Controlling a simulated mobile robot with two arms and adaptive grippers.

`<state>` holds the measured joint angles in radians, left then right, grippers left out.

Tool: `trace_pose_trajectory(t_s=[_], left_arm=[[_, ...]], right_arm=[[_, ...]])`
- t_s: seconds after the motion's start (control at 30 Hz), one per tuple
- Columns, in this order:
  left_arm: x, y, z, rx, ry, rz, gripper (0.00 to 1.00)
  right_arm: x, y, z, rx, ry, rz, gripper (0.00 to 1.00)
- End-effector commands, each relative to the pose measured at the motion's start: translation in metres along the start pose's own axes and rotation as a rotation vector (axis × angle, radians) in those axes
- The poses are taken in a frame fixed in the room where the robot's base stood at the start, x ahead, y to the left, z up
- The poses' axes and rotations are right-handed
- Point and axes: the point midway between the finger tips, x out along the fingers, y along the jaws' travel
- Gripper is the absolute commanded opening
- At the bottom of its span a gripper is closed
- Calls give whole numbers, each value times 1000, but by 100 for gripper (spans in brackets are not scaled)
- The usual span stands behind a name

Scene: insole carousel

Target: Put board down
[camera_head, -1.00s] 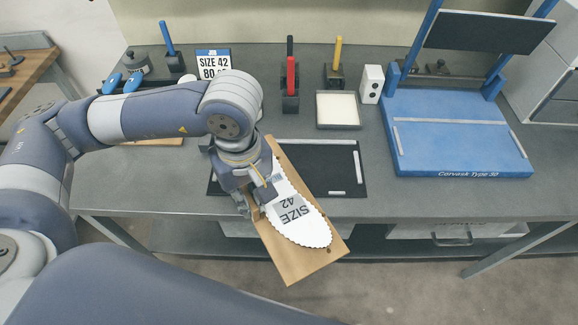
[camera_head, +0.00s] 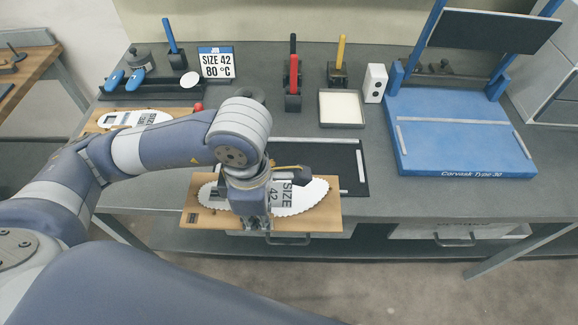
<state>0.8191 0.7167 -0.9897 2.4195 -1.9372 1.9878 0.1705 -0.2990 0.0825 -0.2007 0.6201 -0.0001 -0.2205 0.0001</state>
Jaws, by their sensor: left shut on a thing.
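The wooden board (camera_head: 328,215) carries a white serrated insole (camera_head: 313,194) marked SIZE 42. It lies roughly level, with its long side along the bench's front edge, and appears to overhang that edge. My left gripper (camera_head: 257,222) is shut on the board near its middle front edge, and my arm covers part of the board and insole. I cannot tell whether the board touches the bench. The black mat (camera_head: 356,168) lies just behind it, partly covered. My right gripper is not in view.
A second board with an insole (camera_head: 140,118) lies on the left of the grey bench (camera_head: 420,200). A blue press (camera_head: 460,140) stands at right.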

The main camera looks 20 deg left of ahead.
Motion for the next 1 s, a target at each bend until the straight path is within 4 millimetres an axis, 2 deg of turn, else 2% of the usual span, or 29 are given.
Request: trace_pose_trajectory(t_s=[0.3,0.6,0.7,0.87,1.0], left_arm=[[3,65,26,-3,0,0,0],[9,118,48,0,-1,1,0],[11,128,52,1,-1,1,0],[16,133,54,2,1,0,0],[34,132,54,2,1,-4,0]], right_arm=[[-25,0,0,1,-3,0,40],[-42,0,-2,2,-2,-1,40],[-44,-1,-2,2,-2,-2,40],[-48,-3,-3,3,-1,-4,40],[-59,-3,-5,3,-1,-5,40]])
